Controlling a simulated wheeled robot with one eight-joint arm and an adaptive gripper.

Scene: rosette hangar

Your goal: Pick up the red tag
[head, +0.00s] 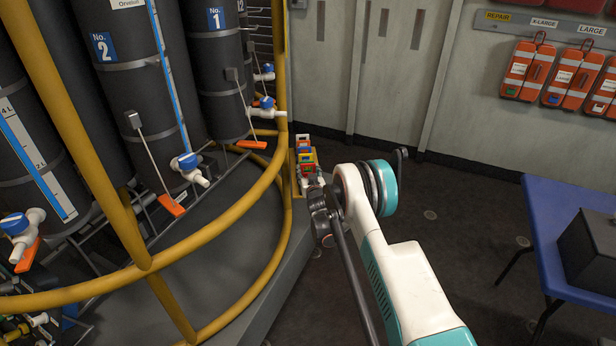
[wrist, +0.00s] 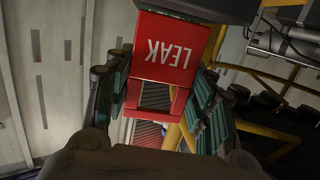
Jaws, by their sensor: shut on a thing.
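The red tag (wrist: 168,50) fills the middle of the wrist view. It carries the white word "LEAK", upside down in this picture, and has a square opening in its other, lower part. My gripper (wrist: 160,97) has a green-padded finger on each side of the tag and is shut on it.
A yellow railing (head: 285,75) curves around dark cylinders (head: 125,80) at left. A blue table (head: 560,225) with a dark box (head: 590,250) stands at right. Dark floor between is clear.

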